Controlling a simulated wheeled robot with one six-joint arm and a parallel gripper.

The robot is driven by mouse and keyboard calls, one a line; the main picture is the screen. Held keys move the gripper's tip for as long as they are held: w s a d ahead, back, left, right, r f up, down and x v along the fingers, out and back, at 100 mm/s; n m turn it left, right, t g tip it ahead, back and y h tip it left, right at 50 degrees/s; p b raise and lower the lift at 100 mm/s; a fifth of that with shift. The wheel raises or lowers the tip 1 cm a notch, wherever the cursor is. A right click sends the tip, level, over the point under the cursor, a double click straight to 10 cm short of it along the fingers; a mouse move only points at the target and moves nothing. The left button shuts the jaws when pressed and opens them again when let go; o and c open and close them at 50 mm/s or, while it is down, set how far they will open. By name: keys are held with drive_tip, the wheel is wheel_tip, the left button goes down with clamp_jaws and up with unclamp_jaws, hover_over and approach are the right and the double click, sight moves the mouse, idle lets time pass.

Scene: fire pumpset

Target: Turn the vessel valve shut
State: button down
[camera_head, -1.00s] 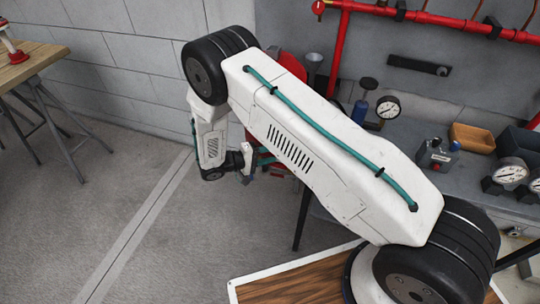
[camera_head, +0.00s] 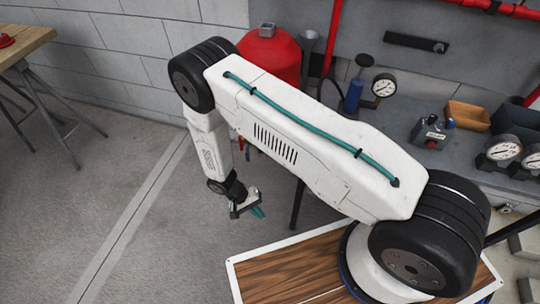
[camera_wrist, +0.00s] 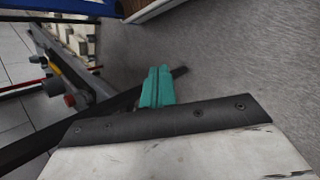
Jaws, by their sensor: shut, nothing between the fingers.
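A red vessel (camera_head: 266,58) with a grey fitting on top stands against the back wall, partly hidden behind my arm. I cannot make out a valve handle on it. My gripper (camera_head: 257,212) hangs low over the floor in the head view, in front of the vessel and below it in the picture. Its teal fingers are together and empty, pointing down.
The grey bench (camera_head: 420,110) at right holds a blue hand pump (camera_head: 353,96), gauges (camera_head: 384,86) and a wooden bin (camera_head: 467,115). A wooden table (camera_head: 22,48) with a red item stands far left. Open floor (camera_head: 110,210) lies left of my arm.

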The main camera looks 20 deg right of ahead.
drive_tip(key=a+f+m+t+y, duration=0.2)
drive_tip(key=a+f+y, duration=0.2)
drive_tip(key=a+f, duration=0.2)
drive_tip(key=w+f+m+t, duration=0.1)
drive_tip(key=w+m+t, duration=0.2)
drive_tip(key=w+t, duration=0.5)
drive_tip(key=w+d+r+t+h, duration=0.75)
drive_tip(key=d+r, duration=0.45)
drive_tip(key=r, duration=0.2)
drive_tip(key=w+d+f, duration=0.6)
drive_tip(key=w, duration=0.1)
drive_tip(key=shift+w+f+g, duration=0.3)
drive_tip(key=shift+f+g, duration=0.05)
drive_tip(key=shift+f, duration=0.05)
drive_tip(key=shift+d, duration=0.1)
